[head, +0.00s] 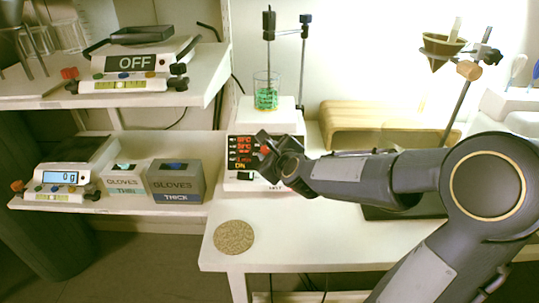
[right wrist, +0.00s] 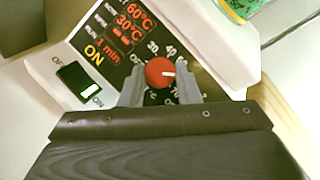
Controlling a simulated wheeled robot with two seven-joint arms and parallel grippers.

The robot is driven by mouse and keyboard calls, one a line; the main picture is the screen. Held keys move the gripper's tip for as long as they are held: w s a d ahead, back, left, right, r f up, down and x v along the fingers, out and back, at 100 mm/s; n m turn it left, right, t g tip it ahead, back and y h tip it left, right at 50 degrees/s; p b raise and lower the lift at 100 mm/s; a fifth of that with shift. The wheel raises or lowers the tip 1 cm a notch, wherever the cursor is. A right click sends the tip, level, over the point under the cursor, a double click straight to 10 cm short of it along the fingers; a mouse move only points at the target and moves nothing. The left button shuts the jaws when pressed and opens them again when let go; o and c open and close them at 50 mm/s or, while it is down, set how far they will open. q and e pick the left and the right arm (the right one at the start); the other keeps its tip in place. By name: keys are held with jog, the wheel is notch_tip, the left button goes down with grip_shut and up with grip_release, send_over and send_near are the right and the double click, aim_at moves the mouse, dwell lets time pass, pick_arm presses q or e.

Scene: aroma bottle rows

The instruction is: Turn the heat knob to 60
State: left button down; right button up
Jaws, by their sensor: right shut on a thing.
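The hot plate stirrer (head: 245,185) stands on the white table, its front panel facing me. In the right wrist view its display (right wrist: 115,30) reads 60°C above 30°C, with "1 min" and "ON" below. The red heat knob (right wrist: 160,72) sits between the two fingers of my right gripper (right wrist: 161,88), which is shut on it. The knob's white mark points right in that view. Dial numbers 30 and 40 show above it; others are partly hidden by the fingers. In the head view my right gripper (head: 272,148) covers part of the panel. My left gripper is not in view.
A beaker (head: 266,95) with green contents stands on the hot plate, a stirring rod in it. A rocker switch (right wrist: 78,82) is beside the display. A round cork mat (head: 233,238) lies front left. Glove boxes (head: 175,181) are on the left shelf.

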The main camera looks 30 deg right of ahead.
jog(key=shift+f+m+h+b, duration=0.15)
jog(key=shift+m+h+b, duration=0.25)
jog(key=shift+m, duration=0.5)
jog(key=o, duration=1)
jog(key=shift+c, duration=0.2)
jog(key=p+v, duration=0.2)
jog(key=v, duration=0.6)
jog(key=shift+a, duration=0.1)
